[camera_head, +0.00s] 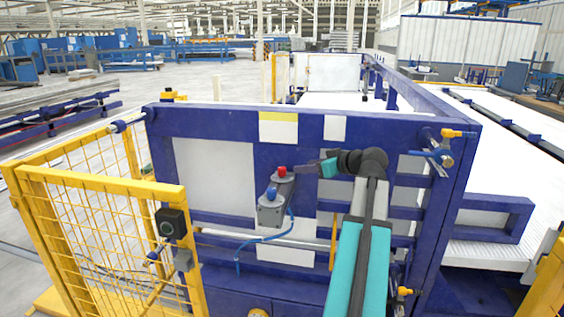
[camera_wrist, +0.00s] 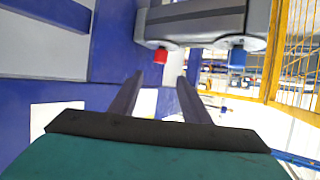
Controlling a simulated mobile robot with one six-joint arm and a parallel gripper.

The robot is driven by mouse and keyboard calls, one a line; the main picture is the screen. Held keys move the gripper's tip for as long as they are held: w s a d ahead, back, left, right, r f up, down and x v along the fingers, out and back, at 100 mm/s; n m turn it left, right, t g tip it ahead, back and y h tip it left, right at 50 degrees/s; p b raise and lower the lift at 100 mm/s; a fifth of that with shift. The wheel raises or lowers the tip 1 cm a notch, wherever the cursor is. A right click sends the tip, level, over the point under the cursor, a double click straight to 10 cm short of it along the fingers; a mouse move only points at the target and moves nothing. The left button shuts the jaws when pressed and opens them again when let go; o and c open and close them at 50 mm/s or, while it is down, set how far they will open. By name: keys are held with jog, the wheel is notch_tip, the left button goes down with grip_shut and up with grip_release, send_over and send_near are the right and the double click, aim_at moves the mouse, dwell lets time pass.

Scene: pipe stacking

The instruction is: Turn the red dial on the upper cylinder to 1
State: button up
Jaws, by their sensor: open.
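The red dial (camera_head: 282,171) sits at the top end of a grey double-cylinder unit (camera_head: 268,214) mounted on the blue frame. The blue dial (camera_head: 271,193) is below it. My gripper (camera_head: 299,170) is just right of the red dial in the head view, pointing at it. In the wrist view, my gripper (camera_wrist: 160,77) is open, with its two dark fingers apart and nothing between them. The red dial (camera_wrist: 160,56) lies just beyond the fingertips, roughly centred on the gap. The blue dial (camera_wrist: 237,57) is off to the right. Dial numbers are not readable.
A blue machine frame (camera_head: 215,123) with white panels stands behind the dials. A blue hose (camera_head: 262,240) hangs below the unit. A yellow mesh fence (camera_head: 100,215) stands at the left, with a dark button box (camera_head: 171,224) on it. Yellow-handled valves (camera_head: 452,133) are at the right.

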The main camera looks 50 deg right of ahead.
aim_at(282, 168)
jog(key=shift+w, duration=0.15)
dwell(0.3)
jog(key=p+x, duration=0.4)
jog(key=x, duration=0.9)
jog(key=shift+w+a, duration=0.1)
jog(key=shift+w, duration=0.2)
jog(key=c, duration=1)
jog(key=shift+f, duration=0.15)
jog(key=shift+c, duration=0.2)
jog(key=shift+f+n+y+b, duration=0.1)
jog(key=shift+n+y+b, duration=0.35)
jog(key=shift+b, duration=0.7)
jog(key=n+y+b, duration=0.3)
jog(key=y+b, duration=0.1)
jog(key=b, duration=0.1)
jog(key=shift+b, duration=0.4)
jog(key=shift+r+n+g, duration=0.2)
jog(key=shift+n+g, duration=0.05)
jog(key=shift+g, duration=0.05)
